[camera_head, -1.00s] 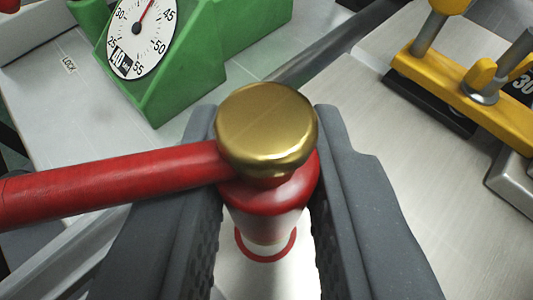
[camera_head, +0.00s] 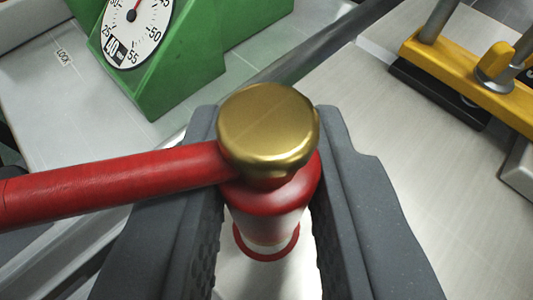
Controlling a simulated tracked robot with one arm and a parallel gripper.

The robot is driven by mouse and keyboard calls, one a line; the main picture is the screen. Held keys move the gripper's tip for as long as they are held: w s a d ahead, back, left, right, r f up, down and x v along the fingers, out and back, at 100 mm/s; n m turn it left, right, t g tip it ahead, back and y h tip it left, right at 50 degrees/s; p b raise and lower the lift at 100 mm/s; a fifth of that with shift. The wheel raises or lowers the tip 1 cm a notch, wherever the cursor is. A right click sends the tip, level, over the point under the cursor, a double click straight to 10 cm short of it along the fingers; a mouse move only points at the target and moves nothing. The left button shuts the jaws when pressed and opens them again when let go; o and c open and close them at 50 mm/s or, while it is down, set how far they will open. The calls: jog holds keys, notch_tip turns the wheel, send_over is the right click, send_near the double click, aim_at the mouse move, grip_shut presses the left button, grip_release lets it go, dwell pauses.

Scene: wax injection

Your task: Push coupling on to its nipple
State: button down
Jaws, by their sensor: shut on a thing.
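The coupling (camera_head: 268,195) has a red and pale metal body with a round brass cap (camera_head: 266,125) on top. A red hose (camera_head: 110,183) runs from its side to the left edge of the picture. My gripper (camera_head: 268,225) is shut on the coupling, with one dark grey finger on each side. The coupling looks upright between the fingers. A red ring (camera_head: 266,243) shows around or just below its lower end, over a pale surface. I cannot make out the nipple, and whether the coupling touches anything below is not clear.
A green housing (camera_head: 170,75) with a white dial (camera_head: 138,25) stands at the upper left on a light panel marked LOCK. A yellow bar fixture (camera_head: 460,80) with grey posts is at the upper right. Bare metal plate (camera_head: 410,150) lies between.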

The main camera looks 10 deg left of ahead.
jog(key=shift+f+b, duration=0.3)
jog(key=shift+f, duration=0.65)
jog(key=c, duration=1.2)
grip_release()
jog(key=shift+s+f, duration=0.1)
jog(key=p+v, duration=0.1)
jog(key=v, duration=1.2)
jog(key=shift+s+d, duration=0.1)
jog(key=shift+s, duration=0.2)
